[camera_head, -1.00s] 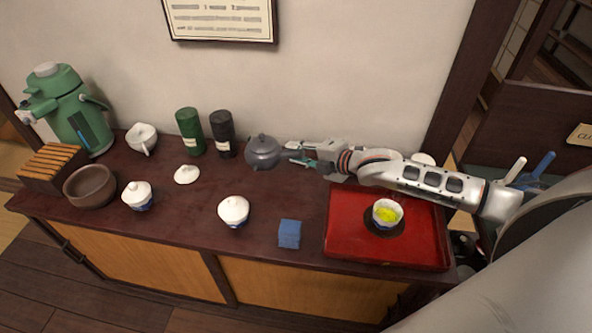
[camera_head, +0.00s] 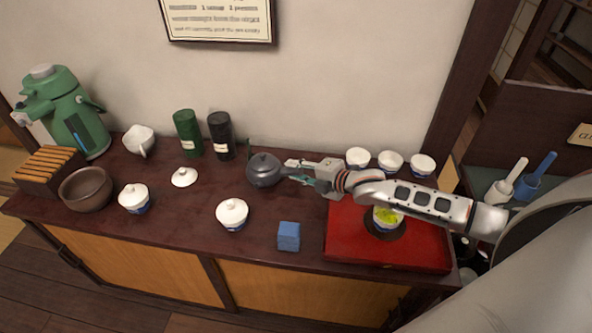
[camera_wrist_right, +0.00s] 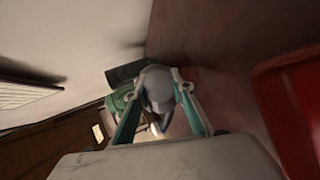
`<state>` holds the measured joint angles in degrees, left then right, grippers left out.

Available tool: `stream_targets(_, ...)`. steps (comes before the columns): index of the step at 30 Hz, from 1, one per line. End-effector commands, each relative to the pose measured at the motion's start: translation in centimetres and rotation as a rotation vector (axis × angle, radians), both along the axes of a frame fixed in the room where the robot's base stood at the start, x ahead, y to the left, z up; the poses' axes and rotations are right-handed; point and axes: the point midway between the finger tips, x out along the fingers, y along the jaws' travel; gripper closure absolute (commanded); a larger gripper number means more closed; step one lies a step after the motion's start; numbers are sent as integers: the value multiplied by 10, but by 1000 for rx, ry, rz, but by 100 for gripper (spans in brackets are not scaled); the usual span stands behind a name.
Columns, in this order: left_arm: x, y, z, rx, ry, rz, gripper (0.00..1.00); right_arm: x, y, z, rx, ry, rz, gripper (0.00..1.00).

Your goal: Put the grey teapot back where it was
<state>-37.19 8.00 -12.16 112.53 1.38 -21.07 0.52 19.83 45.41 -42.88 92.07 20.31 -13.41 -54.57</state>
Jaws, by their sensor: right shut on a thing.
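The grey teapot (camera_head: 263,171) is upright at the middle of the dark counter, in front of and to the right of the black canister. My right gripper (camera_head: 290,171) reaches it from the right and is shut on it, at the side facing the gripper. In the right wrist view the teapot (camera_wrist_right: 158,88) shows between the two fingers (camera_wrist_right: 160,112). The fingers hide the exact grip, and I cannot tell whether the teapot's base touches the counter. My left gripper is not in view.
Green (camera_head: 187,133) and black (camera_head: 221,135) canisters stand near the wall. A red tray (camera_head: 345,246) with a cup (camera_head: 387,218) is under my right arm. White cups (camera_head: 390,162) stand behind the arm.

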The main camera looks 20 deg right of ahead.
Motion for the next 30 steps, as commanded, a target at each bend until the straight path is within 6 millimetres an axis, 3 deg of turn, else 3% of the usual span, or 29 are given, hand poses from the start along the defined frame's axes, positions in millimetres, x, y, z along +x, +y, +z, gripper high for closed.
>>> stream_targets(1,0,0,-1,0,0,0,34,0,0,-1,0,1,0,72)
stream_targets(3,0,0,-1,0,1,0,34,0,0,-1,0,0,0,60)
stream_targets(15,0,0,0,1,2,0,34,-1,0,4,1,1,1,60)
stream_targets(30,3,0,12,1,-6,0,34,-71,-32,31,0,4,1,60)
